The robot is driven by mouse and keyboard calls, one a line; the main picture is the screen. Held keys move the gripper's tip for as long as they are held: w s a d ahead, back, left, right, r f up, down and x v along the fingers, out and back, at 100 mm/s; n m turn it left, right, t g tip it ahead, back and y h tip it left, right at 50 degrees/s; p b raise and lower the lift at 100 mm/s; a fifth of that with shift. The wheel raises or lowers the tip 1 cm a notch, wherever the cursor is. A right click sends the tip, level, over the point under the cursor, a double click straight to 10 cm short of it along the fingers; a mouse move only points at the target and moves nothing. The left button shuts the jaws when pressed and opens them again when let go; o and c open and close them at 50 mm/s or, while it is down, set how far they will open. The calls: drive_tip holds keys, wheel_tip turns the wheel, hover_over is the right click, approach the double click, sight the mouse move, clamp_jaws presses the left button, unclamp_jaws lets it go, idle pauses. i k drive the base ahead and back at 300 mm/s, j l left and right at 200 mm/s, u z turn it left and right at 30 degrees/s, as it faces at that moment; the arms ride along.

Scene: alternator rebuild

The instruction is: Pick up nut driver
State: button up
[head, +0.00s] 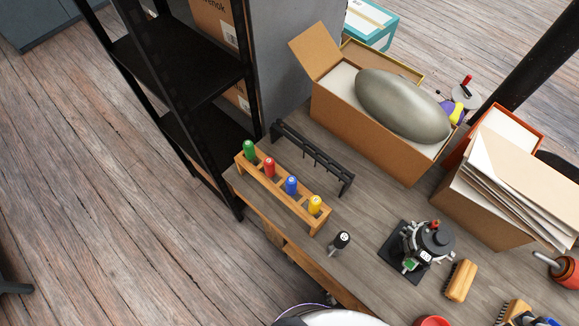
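A wooden rack (242,168) stands near the table's front left edge in the head view. It holds upright tools with a green handle (249,150), a red handle (269,167), a blue handle (291,185) and a yellow handle (314,204). Their shafts are mostly hidden by the rack, so I cannot tell which is a nut driver. A small black and silver piece (341,240) stands apart on the table, right of the rack; its kind is unclear. My gripper is not in view.
A black rack (312,158) stands behind the wooden one. An open cardboard box (365,142) holds a large grey oval object (403,105). An alternator-like assembly (424,244), a brush (460,281) and a box of papers (470,207) are right. Black shelving (205,90) borders the left.

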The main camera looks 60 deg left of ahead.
sight(315, 204)
drive_tip(key=u, duration=2.15)
drive_tip(key=j+z, duration=1.15)
drive_tip(key=k+j+z, duration=0.2)
drive_tip(key=j+z, duration=0.15)
drive_tip(key=j, duration=0.15)
